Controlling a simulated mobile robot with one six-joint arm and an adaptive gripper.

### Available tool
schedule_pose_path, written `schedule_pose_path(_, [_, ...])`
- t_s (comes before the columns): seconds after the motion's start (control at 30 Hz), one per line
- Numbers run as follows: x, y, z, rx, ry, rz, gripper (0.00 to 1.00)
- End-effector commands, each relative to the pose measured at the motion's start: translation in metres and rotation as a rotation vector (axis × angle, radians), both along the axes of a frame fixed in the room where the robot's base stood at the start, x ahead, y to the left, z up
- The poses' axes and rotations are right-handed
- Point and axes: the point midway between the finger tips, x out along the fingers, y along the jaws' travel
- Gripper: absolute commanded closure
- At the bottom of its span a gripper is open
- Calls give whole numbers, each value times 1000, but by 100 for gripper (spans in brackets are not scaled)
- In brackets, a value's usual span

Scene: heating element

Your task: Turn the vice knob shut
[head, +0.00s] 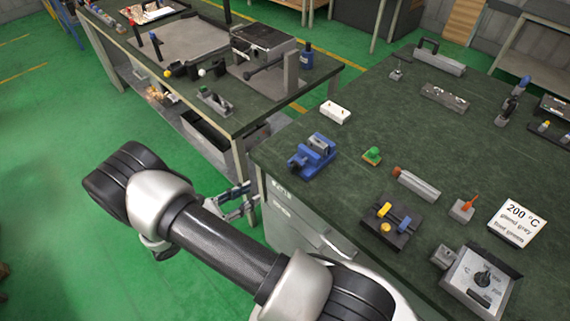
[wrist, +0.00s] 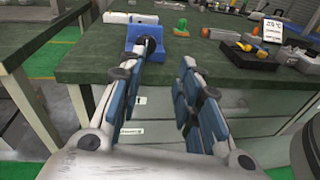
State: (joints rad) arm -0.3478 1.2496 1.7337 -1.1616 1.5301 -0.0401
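The blue vice (head: 312,152) sits near the left corner of the right-hand green-topped bench. In the wrist view the vice (wrist: 133,46) stands at the bench's near edge, and its dark round knob (wrist: 151,43) faces me. My gripper (head: 250,201) is beside the bench's left end, in front of the vice and apart from it in the head view. In the wrist view my gripper (wrist: 171,58) is open, with nothing between its fingers. The left fingertip overlaps the vice's front near the knob. I cannot tell whether it touches.
The green bench top (head: 345,195) also holds a white block (head: 335,112), a small green piece (head: 372,155), a yellow-and-blue fixture (head: 389,222) and a 200 °C sign (head: 517,222). Drawers (head: 300,232) lie below its edge. Another bench (head: 222,118) stands behind left.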

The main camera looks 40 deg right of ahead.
Motion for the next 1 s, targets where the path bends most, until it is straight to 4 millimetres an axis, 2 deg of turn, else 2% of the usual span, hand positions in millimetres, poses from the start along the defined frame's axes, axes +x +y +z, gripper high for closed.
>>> schedule_pose_path(0.1, [0, 1, -23, -65, 66, 80, 68])
schedule_pose_path(0.2, [1, 2, -34, -93, 93, 118, 68])
schedule_pose_path(0.33, [1, -3, -39, -106, 105, 135, 68])
schedule_pose_path(0.43, [2, -14, -40, -107, 105, 133, 68])
schedule_pose_path(1.0, [10, -134, -40, -105, 105, 129, 68])
